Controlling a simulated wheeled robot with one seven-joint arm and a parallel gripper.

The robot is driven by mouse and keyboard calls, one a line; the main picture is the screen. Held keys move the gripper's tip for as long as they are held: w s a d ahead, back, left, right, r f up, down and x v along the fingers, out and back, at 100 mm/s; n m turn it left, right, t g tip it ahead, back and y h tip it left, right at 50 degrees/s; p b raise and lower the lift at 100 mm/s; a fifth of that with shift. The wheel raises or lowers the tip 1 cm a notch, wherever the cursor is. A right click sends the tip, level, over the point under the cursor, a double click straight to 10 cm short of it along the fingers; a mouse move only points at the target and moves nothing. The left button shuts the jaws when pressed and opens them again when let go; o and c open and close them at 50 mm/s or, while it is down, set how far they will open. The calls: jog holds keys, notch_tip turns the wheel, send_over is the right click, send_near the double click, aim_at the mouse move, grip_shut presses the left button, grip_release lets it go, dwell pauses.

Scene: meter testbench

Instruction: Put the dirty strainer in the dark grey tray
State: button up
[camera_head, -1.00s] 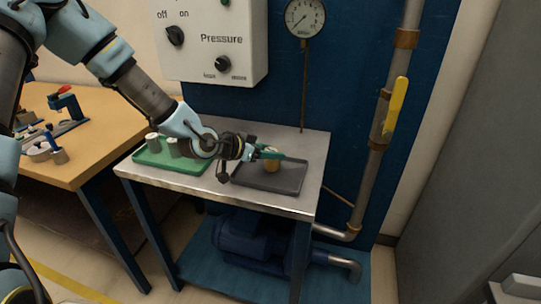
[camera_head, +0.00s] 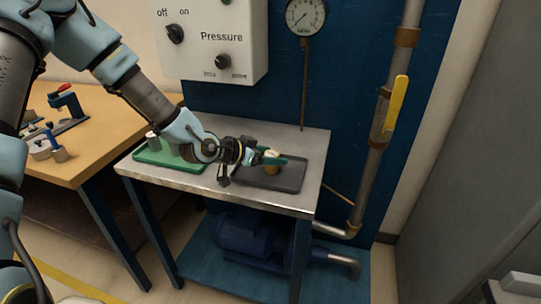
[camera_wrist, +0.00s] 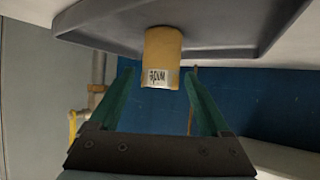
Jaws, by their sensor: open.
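The dirty strainer (camera_wrist: 162,52) is a yellow-brown cylinder with a small printed label. It stands on the dark grey tray (camera_wrist: 105,32), which appears upside down in the wrist view. In the head view the strainer (camera_head: 272,154) stands upright in the dark grey tray (camera_head: 292,185) on the steel table. My gripper (camera_wrist: 160,76) is open, with one green finger on each side of the strainer and visible gaps between. In the head view my gripper (camera_head: 270,160) is at the strainer, partly hiding it.
A green tray (camera_head: 150,158) with a pale cylinder (camera_head: 152,140) is at the table's left, partly hidden by my arm. The control box (camera_head: 210,40), a gauge (camera_head: 305,16) and a pipe with a yellow lever (camera_head: 396,103) are behind. A wooden bench (camera_head: 85,165) stands left.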

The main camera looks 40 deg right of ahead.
jog(key=shift+r, duration=0.15)
jog(key=b+v, duration=0.1)
jog(key=v, duration=1.1)
jog(key=w+a+f+n+t+y, duration=0.25)
jog(key=w+a+y, duration=0.2)
jog(key=a, duration=0.55)
jog(key=w+a+f+n+t+y, duration=0.1)
jog(key=w+a+n+y, duration=0.3)
jog(key=a, duration=0.6)
jog(key=s+a+r+n+g+y, duration=0.1)
jog(key=s+a+r+n, duration=0.1)
jog(key=a+n, duration=0.3)
jog(key=s+a+r+n+y, duration=0.2)
jog(key=a+r+n, duration=0.2)
jog(key=a, duration=0.9)
jog(key=shift+s+a+r+n+g, duration=0.25)
jog(key=shift+s+a+n+g, duration=0.1)
jog(key=shift+n, duration=0.5)
jog(key=shift+y, duration=0.25)
